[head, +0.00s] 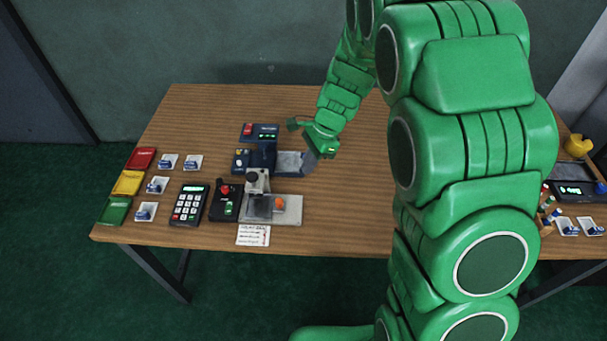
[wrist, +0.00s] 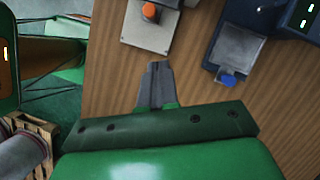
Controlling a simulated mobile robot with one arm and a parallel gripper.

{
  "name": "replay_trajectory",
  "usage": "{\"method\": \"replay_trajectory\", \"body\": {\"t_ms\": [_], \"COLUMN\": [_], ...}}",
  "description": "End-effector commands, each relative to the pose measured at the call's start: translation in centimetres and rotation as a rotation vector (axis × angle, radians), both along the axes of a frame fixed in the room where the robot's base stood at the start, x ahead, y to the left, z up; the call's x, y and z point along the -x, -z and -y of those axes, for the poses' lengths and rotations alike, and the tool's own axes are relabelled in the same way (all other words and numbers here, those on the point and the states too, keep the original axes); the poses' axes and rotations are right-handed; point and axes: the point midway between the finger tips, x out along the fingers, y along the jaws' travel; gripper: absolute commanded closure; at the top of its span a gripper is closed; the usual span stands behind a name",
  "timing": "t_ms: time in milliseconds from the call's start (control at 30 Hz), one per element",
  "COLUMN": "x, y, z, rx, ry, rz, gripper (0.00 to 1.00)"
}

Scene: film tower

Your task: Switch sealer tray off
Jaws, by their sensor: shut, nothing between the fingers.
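A navy machine (head: 265,155) with a grey flat plate (head: 289,163) stands mid-table; its grey plate (wrist: 237,47) shows in the wrist view with a blue piece (wrist: 228,80) at its edge. Behind it is a navy box (head: 260,132) with a red part and green lights. In front, a grey-white machine (head: 259,182) has a pale base plate (head: 290,212) and an orange piece (head: 279,203). I cannot tell which of these is the sealer tray. My gripper (head: 312,160) is shut and empty, by the grey plate's right end; its fingertips (wrist: 157,65) point between both plates.
A paper note (head: 252,235) lies at the front. Table right of the plates is mostly clear; my arm hides part of it.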

Motion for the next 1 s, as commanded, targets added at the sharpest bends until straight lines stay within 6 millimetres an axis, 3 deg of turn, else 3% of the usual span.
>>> {"method": "replay_trajectory", "body": {"t_ms": [200,800,1000], "x": [-0.1,0.0,1.5], "y": [-1.2,-1.4,-3.5], "z": [0.4,0.5,1.6], "rx": [0.000,-0.001,0.004], "ry": [0.000,-0.004,-0.069], "rz": [-0.004,-0.001,0.025], "gripper": [1.00,1.00,1.00]}}
